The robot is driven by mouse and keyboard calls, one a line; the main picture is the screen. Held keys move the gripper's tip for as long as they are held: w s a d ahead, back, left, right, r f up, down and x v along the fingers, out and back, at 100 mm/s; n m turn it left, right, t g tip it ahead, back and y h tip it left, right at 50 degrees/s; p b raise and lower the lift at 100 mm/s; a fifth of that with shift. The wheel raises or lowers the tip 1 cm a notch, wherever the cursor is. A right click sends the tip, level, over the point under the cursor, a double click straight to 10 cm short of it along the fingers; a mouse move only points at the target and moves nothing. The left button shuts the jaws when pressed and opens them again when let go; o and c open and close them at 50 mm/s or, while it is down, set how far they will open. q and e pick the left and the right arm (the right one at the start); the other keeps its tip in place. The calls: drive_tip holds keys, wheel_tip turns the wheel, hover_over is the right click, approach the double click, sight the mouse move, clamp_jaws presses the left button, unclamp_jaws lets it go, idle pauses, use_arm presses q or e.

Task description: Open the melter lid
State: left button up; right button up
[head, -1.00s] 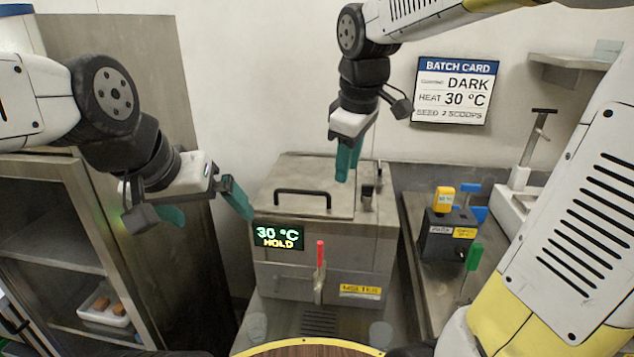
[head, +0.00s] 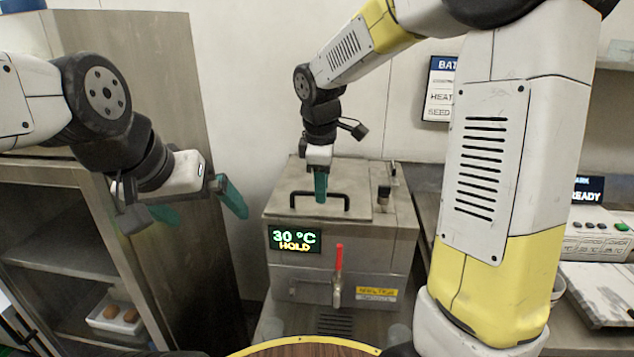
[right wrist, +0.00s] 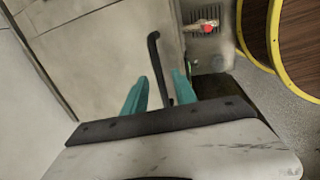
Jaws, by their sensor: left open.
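The melter (head: 335,262) is a steel box with a display reading 30 °C HOLD. Its flat lid (head: 355,180) is down. A black bar handle (head: 333,194) stands on the lid. My right gripper (head: 320,187) points down at the middle of the handle. In the right wrist view my right gripper (right wrist: 161,92) has its teal fingers apart, one to each side of the handle (right wrist: 157,62), with a gap visible. I cannot tell how deep the fingers reach around it. My left gripper (head: 197,208) is open and empty, left of the melter.
A red-handled tap (head: 338,270) is on the melter's front. An open steel cabinet (head: 60,250) with a white tray (head: 113,318) stands at the left. A wooden round edge with a yellow rim (head: 300,348) is in front. My right arm hides much of the right-hand counter.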

drive_tip(key=shift+c, duration=0.2)
clamp_jaws()
idle(1.3)
